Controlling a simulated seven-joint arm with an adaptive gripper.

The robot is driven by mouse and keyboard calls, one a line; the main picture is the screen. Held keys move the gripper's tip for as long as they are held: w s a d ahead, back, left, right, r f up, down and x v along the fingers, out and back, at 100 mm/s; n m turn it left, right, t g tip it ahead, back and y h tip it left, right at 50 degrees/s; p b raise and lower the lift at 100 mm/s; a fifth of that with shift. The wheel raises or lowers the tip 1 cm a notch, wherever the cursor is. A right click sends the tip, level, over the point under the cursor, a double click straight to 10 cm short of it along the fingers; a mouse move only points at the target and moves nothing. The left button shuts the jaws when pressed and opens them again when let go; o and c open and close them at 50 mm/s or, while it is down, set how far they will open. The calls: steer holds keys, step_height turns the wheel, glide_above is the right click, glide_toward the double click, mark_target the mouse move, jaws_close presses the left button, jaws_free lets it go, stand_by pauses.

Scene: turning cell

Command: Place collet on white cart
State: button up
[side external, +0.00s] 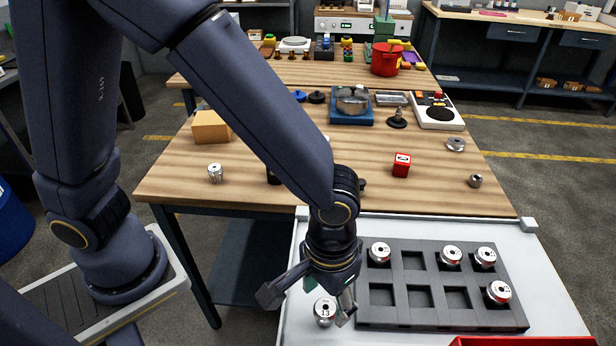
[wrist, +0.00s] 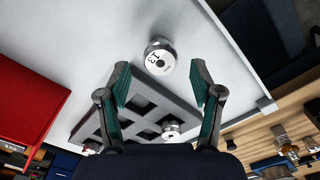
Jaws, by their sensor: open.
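A silver collet marked 13 (side external: 324,311) stands upright on the white cart (side external: 562,308), just left of the grey pocketed tray (side external: 440,318). It also shows in the wrist view (wrist: 160,60), just beyond my fingertips and roughly centred between them. My gripper (side external: 308,302) is open and empty, low over the cart, with its fingers spread on either side of that collet. I cannot tell whether a finger touches it. In the wrist view my gripper (wrist: 161,72) shows both fingers apart with nothing between the pads.
The tray holds several similar silver pieces (side external: 380,252), with some pockets empty. A red bin (side external: 530,341) lies at the cart's near right. The wooden table (side external: 330,190) behind carries a slotted silver piece (side external: 215,173), a red block (side external: 401,165) and a cardboard box (side external: 211,127).

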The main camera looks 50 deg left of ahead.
mark_target(326, 307)
step_height(326, 307, up, 8)
steer(key=f, duration=0.1)
steer(key=s+a+r+t, duration=0.1)
steer(key=a+r, duration=0.3)
steer(key=a, duration=0.4)
steer(key=a+r+t, duration=0.2)
steer(key=a+r, duration=0.2)
steer(key=a, duration=0.3)
steer(key=s+a+r+t, duration=0.1)
steer(key=a+r+t, duration=0.1)
steer(key=a, duration=0.6)
steer(key=shift+s+a+r+t, duration=0.3)
steer(key=shift+a+r, duration=0.05)
steer(key=shift+r, duration=0.55)
